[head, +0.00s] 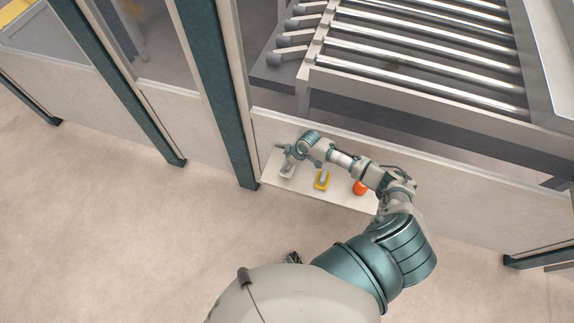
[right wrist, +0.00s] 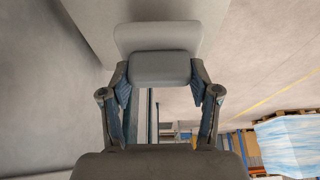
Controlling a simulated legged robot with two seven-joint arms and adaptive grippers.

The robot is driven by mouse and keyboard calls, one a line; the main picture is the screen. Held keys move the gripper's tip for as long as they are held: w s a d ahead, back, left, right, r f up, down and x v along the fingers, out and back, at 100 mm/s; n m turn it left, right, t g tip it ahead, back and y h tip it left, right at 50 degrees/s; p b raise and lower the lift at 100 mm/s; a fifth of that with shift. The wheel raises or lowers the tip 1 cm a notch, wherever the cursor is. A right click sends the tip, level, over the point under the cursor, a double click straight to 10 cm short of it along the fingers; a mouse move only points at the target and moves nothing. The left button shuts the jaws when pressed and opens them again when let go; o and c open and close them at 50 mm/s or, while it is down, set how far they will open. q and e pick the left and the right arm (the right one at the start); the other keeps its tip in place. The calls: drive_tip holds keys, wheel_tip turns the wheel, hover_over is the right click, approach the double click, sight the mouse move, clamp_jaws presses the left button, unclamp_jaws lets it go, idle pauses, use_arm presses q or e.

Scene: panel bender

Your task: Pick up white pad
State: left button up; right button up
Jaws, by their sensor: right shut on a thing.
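The white pad (head: 287,171) is at the left end of a narrow pale shelf on the machine's side. My right gripper (head: 288,157) is over that end of the shelf, with the arm reaching in from the right. A wider, paler part (right wrist: 156,37) of the pad shows behind that block. I cannot tell whether the pad is touching the shelf. My left gripper does not show clearly in either view.
The shelf (head: 336,195) also holds a yellow pad (head: 321,181) in the middle and an orange-red round thing (head: 360,188) at the right, below my forearm. A roller conveyor (head: 425,65) lies behind the low wall panel. Dark green posts (head: 222,95) stand to the left. Open floor lies in front.

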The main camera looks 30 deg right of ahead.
drive_tip(key=s, duration=0.2)
drive_tip(key=s+r, duration=0.1)
drive_tip(key=s, duration=0.2)
drive_tip(key=s+p, duration=0.1)
drive_tip(key=s, duration=0.1)
drive_tip(key=shift+s+d+r, duration=0.15)
drive_tip(key=shift+s+d, duration=0.1)
drive_tip(key=shift+s, duration=0.05)
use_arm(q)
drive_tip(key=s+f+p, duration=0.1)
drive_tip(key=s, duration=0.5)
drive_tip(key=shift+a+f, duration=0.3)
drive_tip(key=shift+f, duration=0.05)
use_arm(e)
drive_tip(key=s+a+r, duration=0.1)
drive_tip(key=s, duration=0.7)
drive_tip(key=shift+s, duration=0.2)
